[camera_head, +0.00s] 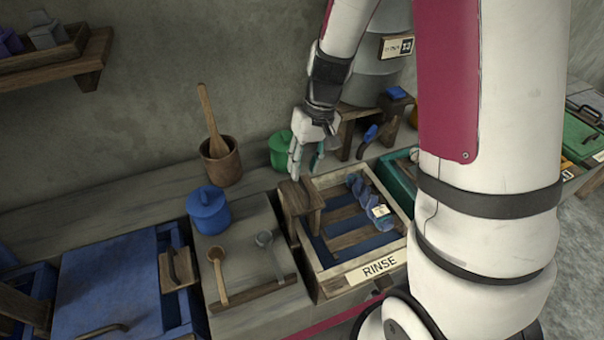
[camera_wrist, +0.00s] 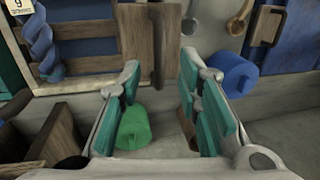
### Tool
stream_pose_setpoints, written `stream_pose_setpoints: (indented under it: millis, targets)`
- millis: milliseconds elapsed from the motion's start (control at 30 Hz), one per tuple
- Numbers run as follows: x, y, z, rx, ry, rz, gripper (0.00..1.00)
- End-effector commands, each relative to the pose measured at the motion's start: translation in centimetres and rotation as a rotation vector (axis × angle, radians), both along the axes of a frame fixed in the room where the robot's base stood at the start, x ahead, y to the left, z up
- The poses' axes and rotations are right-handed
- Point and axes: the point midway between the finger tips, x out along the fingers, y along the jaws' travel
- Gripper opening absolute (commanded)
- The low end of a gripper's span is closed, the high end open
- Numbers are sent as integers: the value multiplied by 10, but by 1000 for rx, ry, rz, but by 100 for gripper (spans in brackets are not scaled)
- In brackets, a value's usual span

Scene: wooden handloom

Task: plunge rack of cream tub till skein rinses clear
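The cream tub (camera_head: 333,283), labelled RINSE, stands right of centre in the head view with dark blue liquid in it. A slatted wooden rack (camera_head: 349,237) lies in it, with an upright wooden handle piece (camera_head: 301,205) at the tub's left side. The twisted blue skein (camera_head: 362,197) with a small tag lies on the rack; it also shows in the wrist view (camera_wrist: 38,45) at upper left. My gripper (camera_head: 304,163) is open and empty, fingers pointing down, above and behind the handle piece. The wrist view shows the handle piece (camera_wrist: 150,40) beyond the parted fingers (camera_wrist: 165,98).
A green lidded pot (camera_head: 280,150) stands close behind my gripper, and a wooden mortar (camera_head: 221,162) further left. A blue lidded pot (camera_head: 208,210) and a ladle board (camera_head: 252,292) lie left of the tub. A green tub (camera_head: 398,178) adjoins on the right.

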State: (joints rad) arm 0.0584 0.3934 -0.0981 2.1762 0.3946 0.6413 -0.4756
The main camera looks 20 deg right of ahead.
Motion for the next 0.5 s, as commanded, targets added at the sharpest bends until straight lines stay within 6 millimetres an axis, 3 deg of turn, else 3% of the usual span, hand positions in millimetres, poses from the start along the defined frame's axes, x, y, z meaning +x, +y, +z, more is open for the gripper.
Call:
stream_pose_setpoints:
  millis: [200, 500]
  targets:
    - [-1, 5, -28, 0, 3, 1, 32]
    - [0, 7, -36, 0, 0, -1, 32]
